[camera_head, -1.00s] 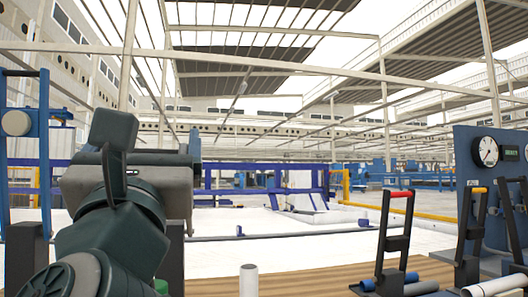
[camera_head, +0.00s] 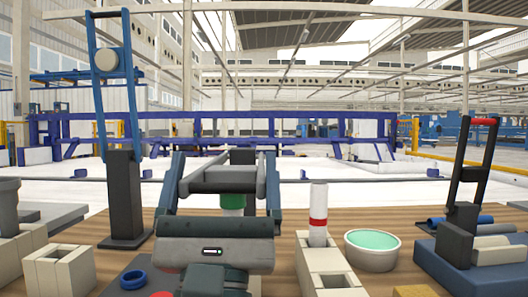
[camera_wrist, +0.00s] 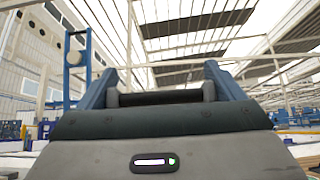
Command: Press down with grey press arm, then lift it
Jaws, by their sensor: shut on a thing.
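My gripper (camera_head: 224,180) is in the middle of the head view, fingers pointing away from me. Its two blue-grey fingers are shut on a grey horizontal bar (camera_head: 222,187), which looks like part of the grey press arm. In the wrist view the same bar (camera_wrist: 160,97) spans between the fingers and looks dark. Behind it is a dark block (camera_head: 242,157). A green-topped piece (camera_head: 232,202) shows below the bar, partly hidden by my gripper. Most of the press under my gripper is hidden, and I cannot tell whether the arm touches the green piece.
A tall blue lever (camera_head: 98,95) stands upright on a black post (camera_head: 123,195) at left. A red-banded white pipe (camera_head: 318,215) stands in a beige block (camera_head: 330,262), beside a teal-filled bowl (camera_head: 372,252). A red-handled lever (camera_head: 466,175) is at right. A blue ring (camera_head: 133,279) lies in front.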

